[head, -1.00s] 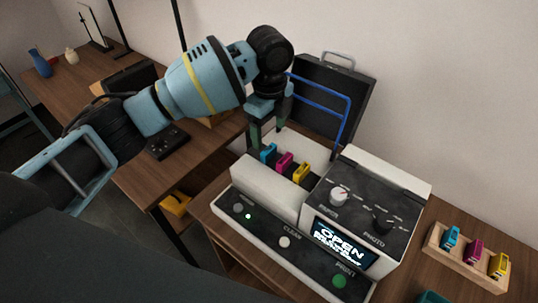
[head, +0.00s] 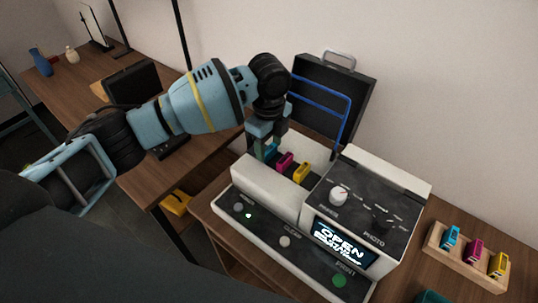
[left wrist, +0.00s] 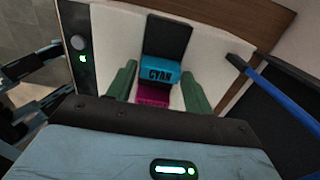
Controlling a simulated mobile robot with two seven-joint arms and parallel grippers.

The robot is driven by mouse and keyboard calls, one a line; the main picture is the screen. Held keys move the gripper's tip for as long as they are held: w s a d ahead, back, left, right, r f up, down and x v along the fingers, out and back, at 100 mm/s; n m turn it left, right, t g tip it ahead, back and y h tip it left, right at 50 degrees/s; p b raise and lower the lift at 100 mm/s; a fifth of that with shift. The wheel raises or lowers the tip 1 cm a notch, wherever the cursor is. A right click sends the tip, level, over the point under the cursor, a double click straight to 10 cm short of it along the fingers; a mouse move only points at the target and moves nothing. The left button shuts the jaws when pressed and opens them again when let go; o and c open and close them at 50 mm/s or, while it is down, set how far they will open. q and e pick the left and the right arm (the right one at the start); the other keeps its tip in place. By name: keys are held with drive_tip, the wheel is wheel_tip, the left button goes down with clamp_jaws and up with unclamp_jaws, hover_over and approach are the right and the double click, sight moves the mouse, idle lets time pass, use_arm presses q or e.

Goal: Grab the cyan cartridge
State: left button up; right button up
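The cyan cartridge (head: 269,151) sits in the open bay of the white printer (head: 262,190), at the left end of a row. In the left wrist view the cyan cartridge (left wrist: 161,72) shows its "CYAN" label between two green fingertips. My left gripper (head: 266,150) is lowered over it; in the left wrist view the gripper (left wrist: 158,88) is open, with a gap on both sides of the cartridge. The magenta cartridge (head: 285,161) and yellow cartridge (head: 302,172) stand beside it in the bay. My right gripper is not in view.
A wooden rack (head: 466,262) with a cyan, a magenta and a yellow cartridge stands at the right. The printer's dark raised lid (head: 335,95) and blue bar (head: 345,105) rise behind the bay. The printer display (head: 342,246) reads "OPEN".

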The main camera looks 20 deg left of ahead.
sight(269, 149)
use_arm(q)
drive_tip(key=c, duration=0.6)
wheel_tip(269, 149, up, 10)
